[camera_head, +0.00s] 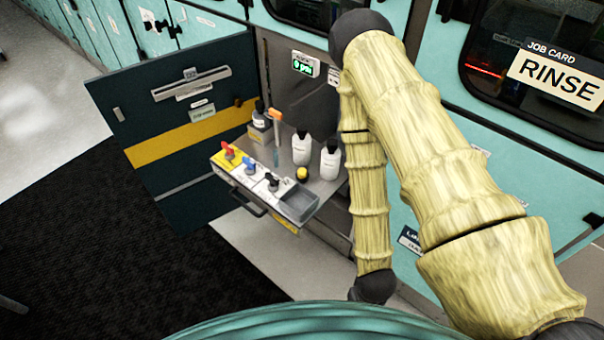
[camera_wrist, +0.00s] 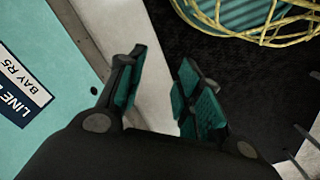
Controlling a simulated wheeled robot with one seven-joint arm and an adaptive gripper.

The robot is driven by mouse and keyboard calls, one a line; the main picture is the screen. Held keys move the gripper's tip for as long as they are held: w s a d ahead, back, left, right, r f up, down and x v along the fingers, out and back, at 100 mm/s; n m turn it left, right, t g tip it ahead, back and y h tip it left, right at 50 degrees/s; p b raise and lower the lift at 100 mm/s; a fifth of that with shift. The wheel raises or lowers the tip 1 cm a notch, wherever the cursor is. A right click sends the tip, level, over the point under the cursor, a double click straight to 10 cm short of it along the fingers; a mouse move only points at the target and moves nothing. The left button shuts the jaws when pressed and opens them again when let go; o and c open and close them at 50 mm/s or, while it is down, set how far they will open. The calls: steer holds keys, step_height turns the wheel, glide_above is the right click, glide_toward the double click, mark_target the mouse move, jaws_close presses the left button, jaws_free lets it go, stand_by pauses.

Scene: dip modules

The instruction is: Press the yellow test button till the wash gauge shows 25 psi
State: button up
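The yellow button (camera_head: 302,174) is a small round knob on the pulled-out drawer shelf (camera_head: 262,150) of an open cabinet, beside the white bottles. I cannot tell whether it is pressed. A small gauge (camera_head: 303,65) with a green lit display is on the cabinet's inner wall and appears to read 0 psi. My gripper (camera_wrist: 163,88) shows in the wrist view with its two green-padded fingers apart and nothing between them. It points toward the floor, away from the button, which is out of the wrist view. In the head view my gripper's fingers cannot be made out.
Red (camera_head: 228,151), blue (camera_head: 249,164) and black (camera_head: 271,182) handles line the shelf front beside a grey bin (camera_head: 300,203). Two white bottles (camera_head: 301,150) and an orange-topped stick (camera_head: 275,114) stand behind. The dark door (camera_head: 175,125) hangs open left. A job card (camera_head: 556,75) reads RINSE.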

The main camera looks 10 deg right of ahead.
jaws_close()
stand_by(1.1)
